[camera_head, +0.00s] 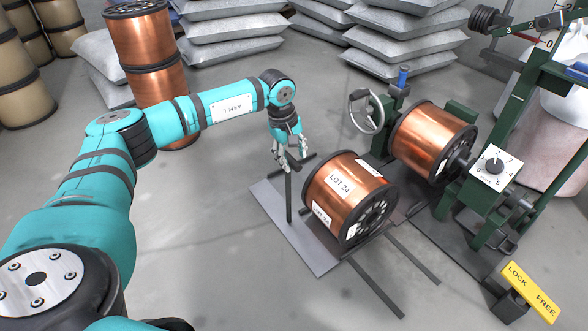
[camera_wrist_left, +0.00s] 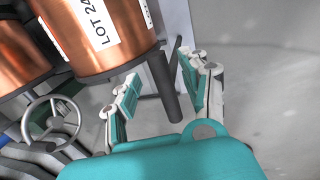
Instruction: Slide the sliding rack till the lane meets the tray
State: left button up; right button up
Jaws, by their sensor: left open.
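The sliding rack shows in the head view as a low grey plate (camera_head: 312,252) on the floor, with a dark upright post (camera_head: 289,198). A copper spool marked LOT 24 (camera_head: 335,190) lies on its side beside the post; it also shows in the left wrist view (camera_wrist_left: 95,35). My left gripper (camera_head: 289,163) is open at the top of the post. In the left wrist view its fingers (camera_wrist_left: 163,88) stand apart, with the dark post (camera_wrist_left: 168,92) between them; I cannot tell whether they touch it. I cannot make out the lane and tray clearly. My right gripper is out of view.
Dark floor rails (camera_head: 378,287) run out toward the front right. A second copper spool (camera_head: 430,137) sits in a green machine with a handwheel (camera_head: 367,111). A yellow LOCK/FREE sign (camera_head: 530,290) stands front right. Stacked bags (camera_head: 230,30) and upright spools (camera_head: 150,62) stand behind.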

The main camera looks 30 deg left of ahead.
pick_arm(q)
jog(key=shift+w+d+f+b, duration=0.1)
jog(key=shift+w+f+b, duration=0.1)
jog(key=shift+f, duration=0.4)
jog(key=shift+w+f+b, duration=0.1)
jog(key=shift+f+b, duration=0.1)
jog(key=shift+f, duration=0.35)
jog(key=shift+s, duration=0.1)
grip_shut()
